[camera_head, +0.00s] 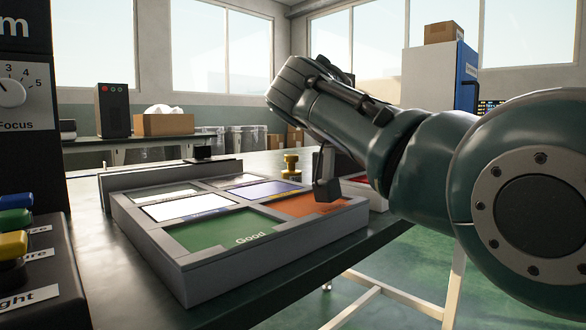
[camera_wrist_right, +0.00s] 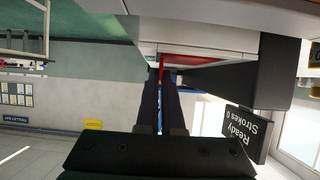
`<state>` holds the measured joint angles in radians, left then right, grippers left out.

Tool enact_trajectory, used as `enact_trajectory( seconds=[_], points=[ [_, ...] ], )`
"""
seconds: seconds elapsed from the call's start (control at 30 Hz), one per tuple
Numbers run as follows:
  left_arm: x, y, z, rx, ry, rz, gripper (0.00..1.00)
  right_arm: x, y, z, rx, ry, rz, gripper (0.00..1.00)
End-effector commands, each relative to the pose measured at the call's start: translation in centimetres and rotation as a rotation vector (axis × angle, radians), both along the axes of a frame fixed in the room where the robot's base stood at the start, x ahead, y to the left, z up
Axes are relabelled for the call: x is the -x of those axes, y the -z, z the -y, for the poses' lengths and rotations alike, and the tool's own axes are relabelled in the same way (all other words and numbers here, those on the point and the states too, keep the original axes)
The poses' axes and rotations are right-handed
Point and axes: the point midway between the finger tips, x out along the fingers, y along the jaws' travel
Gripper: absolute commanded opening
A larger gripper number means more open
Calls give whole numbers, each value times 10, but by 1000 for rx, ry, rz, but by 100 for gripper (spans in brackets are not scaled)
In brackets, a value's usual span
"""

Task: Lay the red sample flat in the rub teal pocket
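I cannot make out a teal pocket in either view. My left gripper is not in view.
A grey tray (camera_head: 222,262) with coloured compartments, one green and marked Good, stands on the dark table. Coloured buttons (camera_head: 14,230) are at left. In the wrist view, a dark display (camera_wrist_right: 240,130) reads Ready, Strokes 0.

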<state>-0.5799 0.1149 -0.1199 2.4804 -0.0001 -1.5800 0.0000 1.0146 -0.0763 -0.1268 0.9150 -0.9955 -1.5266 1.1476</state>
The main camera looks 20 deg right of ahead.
Motion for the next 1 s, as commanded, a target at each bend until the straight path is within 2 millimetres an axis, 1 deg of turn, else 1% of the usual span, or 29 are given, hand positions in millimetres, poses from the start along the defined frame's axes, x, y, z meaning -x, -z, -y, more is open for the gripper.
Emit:
enact_trajectory(
  seconds=[0.27, 0.3, 0.53, 0.8, 0.93, 1.0],
  points=[
    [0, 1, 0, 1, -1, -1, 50, 0, 1, 0, 0, 0, 1, 0],
    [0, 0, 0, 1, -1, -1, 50, 0, 1, 0, 0, 0, 1, 8],
    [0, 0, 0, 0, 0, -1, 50, 0, 0, 0, 0, 0, 1, 34],
    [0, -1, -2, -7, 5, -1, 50, 0, -2, -1, -1, 0, 1, 34],
    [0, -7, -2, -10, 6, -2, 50, 4, -9, -12, 0, -1, 2, 34],
    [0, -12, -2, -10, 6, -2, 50, 8, -15, -24, -2, -3, 2, 34]
  ],
)
